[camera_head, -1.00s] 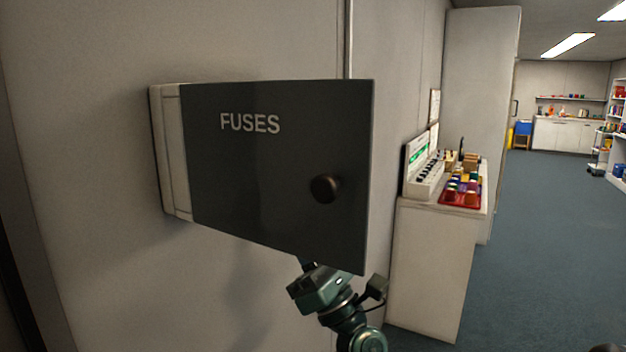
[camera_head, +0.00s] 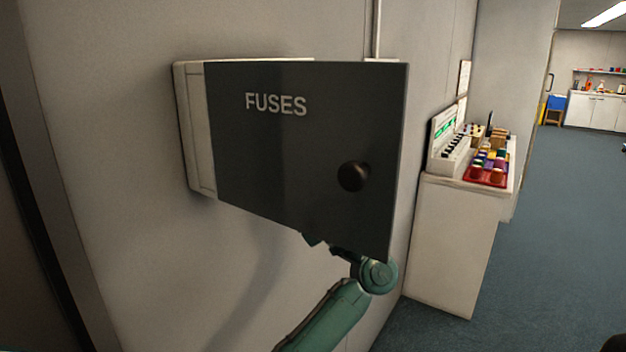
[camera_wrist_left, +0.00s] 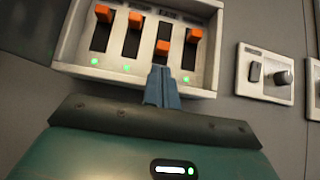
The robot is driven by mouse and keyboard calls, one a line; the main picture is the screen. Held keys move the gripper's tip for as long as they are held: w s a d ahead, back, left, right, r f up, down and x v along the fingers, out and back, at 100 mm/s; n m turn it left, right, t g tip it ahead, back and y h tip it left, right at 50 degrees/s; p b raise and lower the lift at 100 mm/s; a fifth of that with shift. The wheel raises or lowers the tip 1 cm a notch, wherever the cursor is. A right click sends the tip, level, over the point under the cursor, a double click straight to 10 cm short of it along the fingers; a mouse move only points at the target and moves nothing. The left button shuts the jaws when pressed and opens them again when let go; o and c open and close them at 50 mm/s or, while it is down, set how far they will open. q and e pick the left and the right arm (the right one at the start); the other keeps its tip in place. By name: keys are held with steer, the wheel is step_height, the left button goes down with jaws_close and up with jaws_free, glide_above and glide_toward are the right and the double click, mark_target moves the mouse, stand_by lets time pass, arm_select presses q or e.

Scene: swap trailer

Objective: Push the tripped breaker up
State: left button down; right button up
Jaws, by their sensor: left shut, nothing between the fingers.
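In the left wrist view, the breaker panel (camera_wrist_left: 71,44) has a row of orange levers in dark slots. The third lever from the left (camera_wrist_left: 162,47) sits lower than its neighbours (camera_wrist_left: 134,20) and (camera_wrist_left: 194,36); this is the tripped breaker. My left gripper (camera_wrist_left: 162,72) is shut and empty, its tips just below that low lever. I cannot tell whether they touch it. In the head view, the dark door marked FUSES (camera_head: 290,150) stands open and hides the levers and my left gripper. My right gripper is not in view.
Green lights show under several levers; any light under the low one is hidden. A plate with a knob (camera_wrist_left: 265,74) is right of the panel. The door has a round knob (camera_head: 353,176). A white cabinet (camera_head: 452,240) with coloured items stands beyond. Blue floor lies open at right.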

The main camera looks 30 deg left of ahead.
arm_select(q)
steer(key=p+x, duration=0.1)
steer(key=x, duration=0.3)
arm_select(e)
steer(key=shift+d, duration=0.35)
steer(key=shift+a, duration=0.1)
